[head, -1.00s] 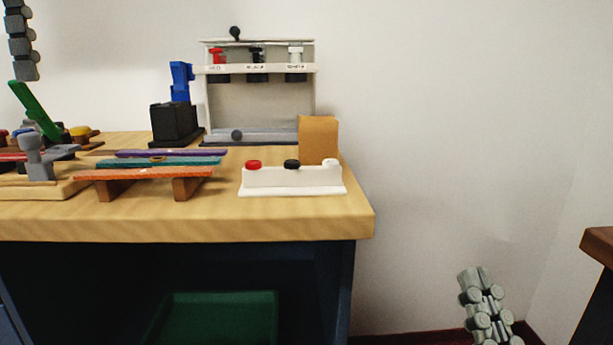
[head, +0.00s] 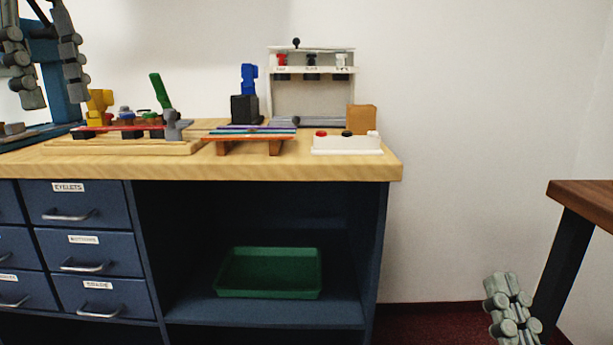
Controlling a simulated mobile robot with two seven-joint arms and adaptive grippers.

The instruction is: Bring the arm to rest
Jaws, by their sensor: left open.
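My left gripper (head: 55,102) hangs at the upper left in the head view, its two grey jointed fingers pointing down and spread apart with nothing between them. It is in front of a blue frame, above the left part of the wooden counter (head: 290,168). My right gripper (head: 514,302) is low at the right, beside the counter and away from everything on it. Its grey fingers lie close together at this angle, and I see nothing held. Its lower part is cut off by the picture edge.
On the counter stand a strip rack (head: 247,147), a white block with coloured knobs (head: 346,145), a dispenser stand (head: 312,98) and a green lever (head: 160,91). A green tray (head: 268,293) sits on the shelf below. A brown table (head: 588,200) stands at right; the floor between is clear.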

